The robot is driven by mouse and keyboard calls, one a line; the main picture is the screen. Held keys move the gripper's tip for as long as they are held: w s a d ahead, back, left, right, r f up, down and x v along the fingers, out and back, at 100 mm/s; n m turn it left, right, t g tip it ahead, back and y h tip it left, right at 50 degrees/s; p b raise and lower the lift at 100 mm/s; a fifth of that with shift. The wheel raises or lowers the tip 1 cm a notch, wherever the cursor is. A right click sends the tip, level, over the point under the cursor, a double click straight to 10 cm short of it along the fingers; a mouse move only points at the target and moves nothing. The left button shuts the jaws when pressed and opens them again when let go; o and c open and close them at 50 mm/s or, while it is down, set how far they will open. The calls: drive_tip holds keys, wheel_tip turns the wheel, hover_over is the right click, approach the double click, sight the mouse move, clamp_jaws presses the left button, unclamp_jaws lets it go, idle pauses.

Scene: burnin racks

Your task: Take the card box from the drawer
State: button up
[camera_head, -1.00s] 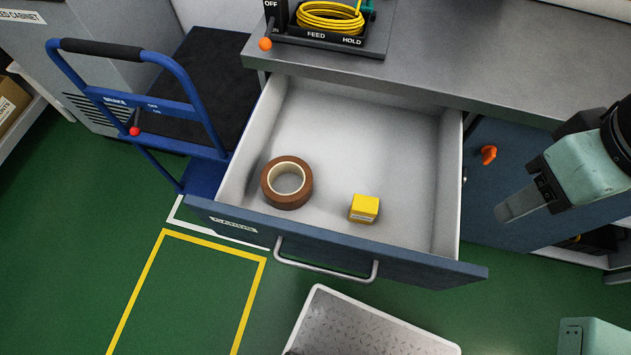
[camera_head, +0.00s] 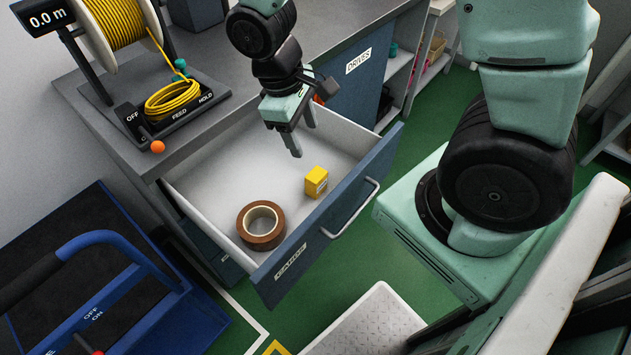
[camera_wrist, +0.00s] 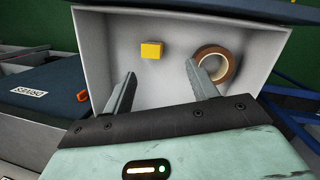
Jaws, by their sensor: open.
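The drawer (camera_head: 205,188) is pulled open below the grey bench, with a label on its blue front. A small yellow card box (camera_head: 316,182) lies inside it, near the front panel. The box also shows in the wrist view (camera_wrist: 152,50), beyond and between my fingertips. My gripper (camera_head: 304,142) is open and empty over the drawer, above and behind the box and not touching it. In the wrist view my two fingers (camera_wrist: 161,68) are spread wide apart.
A brown tape roll (camera_head: 261,225) lies in the drawer beside the box. A cable reel (camera_head: 115,30) and a coil of yellow cable (camera_head: 172,98) are on the bench. A blue trolley (camera_head: 125,265) stands at left, and a white-edged step (camera_head: 368,322) stands before the drawer.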

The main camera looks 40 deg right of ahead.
drive_tip(key=a+f+n+h, duration=0.4)
drive_tip(key=f+n+h, duration=0.2)
drive_tip(key=f+n, duration=0.25)
drive_tip(key=n+t+h, duration=0.4)
drive_tip(key=n+h, duration=0.1)
drive_tip(key=n, duration=0.1)
approach(314, 177)
drive_tip(key=x, duration=0.1)
drive_tip(key=p+x, duration=0.1)
drive_tip(key=x, duration=0.3)
drive_tip(key=shift+w, duration=0.3)
drive_tip(key=shift+s+p+x, duration=0.1)
drive_tip(key=shift+p+x, duration=0.45)
drive_tip(key=shift+x, duration=0.8)
drive_tip(key=shift+s+p+x, duration=0.15)
drive_tip(key=shift+p+x, duration=0.4)
drive_tip(key=shift+x, duration=0.85)
drive_tip(key=c, duration=1.1)
